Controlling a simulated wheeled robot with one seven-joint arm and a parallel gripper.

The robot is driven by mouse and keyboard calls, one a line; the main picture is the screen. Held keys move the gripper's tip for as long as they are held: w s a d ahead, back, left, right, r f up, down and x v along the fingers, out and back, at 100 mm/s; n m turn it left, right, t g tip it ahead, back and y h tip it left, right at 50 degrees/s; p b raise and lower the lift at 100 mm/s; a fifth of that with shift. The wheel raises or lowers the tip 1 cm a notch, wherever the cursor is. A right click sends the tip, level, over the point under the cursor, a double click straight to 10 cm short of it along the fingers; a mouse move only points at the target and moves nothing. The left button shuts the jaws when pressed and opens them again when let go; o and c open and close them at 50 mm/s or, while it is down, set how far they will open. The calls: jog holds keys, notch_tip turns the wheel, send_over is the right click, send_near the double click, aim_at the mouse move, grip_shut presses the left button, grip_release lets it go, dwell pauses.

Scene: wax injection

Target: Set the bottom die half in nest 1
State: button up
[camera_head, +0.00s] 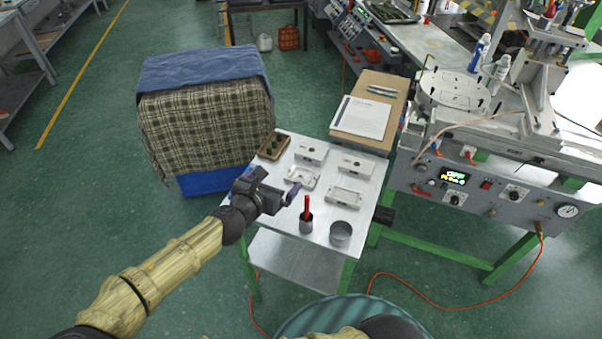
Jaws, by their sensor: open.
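Several pale metal die pieces lie on a small steel table. Two blocks with a dark hole sit at the back, one left (311,152) and one right (355,164). Two flatter pieces with recessed faces lie in front, one left (303,177) and one right (344,196). I cannot tell for sure which is the bottom die half. My gripper (288,188) is open over the table's left side, beside the front left piece, and holds nothing that I can see. The round plate (440,96) on the machine carries outlined nest shapes; their numbers are unreadable.
The steel table (270,222) also holds a brown tray (273,146), a cup with a red-handled tool (306,222) and a grey pot (341,234). A clipboard (362,116) lies behind. The machine's press column (541,80) and bottles (479,52) stand around the round plate.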

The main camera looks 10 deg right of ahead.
notch_tip(320, 180, down, 10)
jog(key=b, duration=1)
jog(key=shift+w, duration=0.1)
jog(key=shift+w, duration=0.1)
jog(key=shift+w+d+f, duration=0.15)
jog(key=shift+w+d, duration=0.05)
jog(key=p+x, duration=0.1)
jog(key=x, duration=1)
jog(key=shift+w+d, duration=0.15)
jog(key=shift+w, duration=0.05)
